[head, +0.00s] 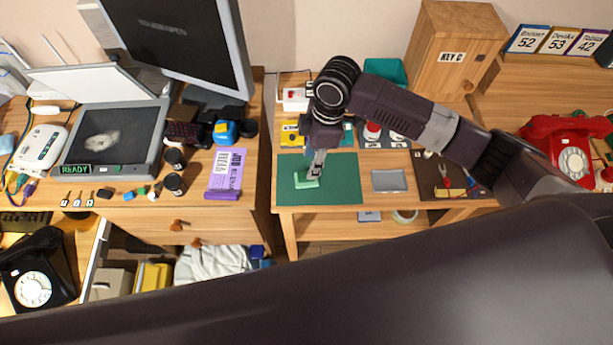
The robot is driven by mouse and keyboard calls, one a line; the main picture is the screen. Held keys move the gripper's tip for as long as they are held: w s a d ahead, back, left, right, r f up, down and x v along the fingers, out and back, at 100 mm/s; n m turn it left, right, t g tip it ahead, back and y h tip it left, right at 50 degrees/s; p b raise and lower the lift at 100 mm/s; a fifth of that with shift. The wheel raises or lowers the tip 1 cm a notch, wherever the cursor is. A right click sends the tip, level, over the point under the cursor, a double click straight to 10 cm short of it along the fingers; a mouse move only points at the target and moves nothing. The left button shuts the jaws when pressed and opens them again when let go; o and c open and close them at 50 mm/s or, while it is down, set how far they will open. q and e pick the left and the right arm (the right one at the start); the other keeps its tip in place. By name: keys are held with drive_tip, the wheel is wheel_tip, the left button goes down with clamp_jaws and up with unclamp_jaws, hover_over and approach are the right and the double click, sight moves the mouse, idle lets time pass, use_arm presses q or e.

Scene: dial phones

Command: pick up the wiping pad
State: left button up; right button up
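A small light green block (305,180), which looks like the wiping pad, is at the dark green mat (344,184) on the middle table. My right gripper (315,170) points down over the mat, with its fingertips at the pad's upper right edge. The fingers look close together and partly cover the pad. I cannot tell whether they grip it, or whether the pad rests on the mat or is just above it. My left gripper is not in view.
A grey tray (389,180) and a dark tool board (447,178) lie right of the mat. A wooden KEY C cabinet (455,50) stands behind. A red dial phone (567,147) is at right, a black one (35,275) at lower left. My dark arm link crosses the foreground.

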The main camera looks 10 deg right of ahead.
drive_tip(key=shift+w+d, duration=0.1)
drive_tip(key=shift+d, duration=0.1)
drive_tip(key=f+p, duration=0.1)
drive_tip(key=f, duration=0.2)
drive_tip(key=a+f+p, duration=0.1)
drive_tip(key=f, duration=0.3)
drive_tip(key=shift+w+a+f, duration=0.2)
drive_tip(key=shift+c, duration=0.2)
drive_tip(key=c, duration=0.8)
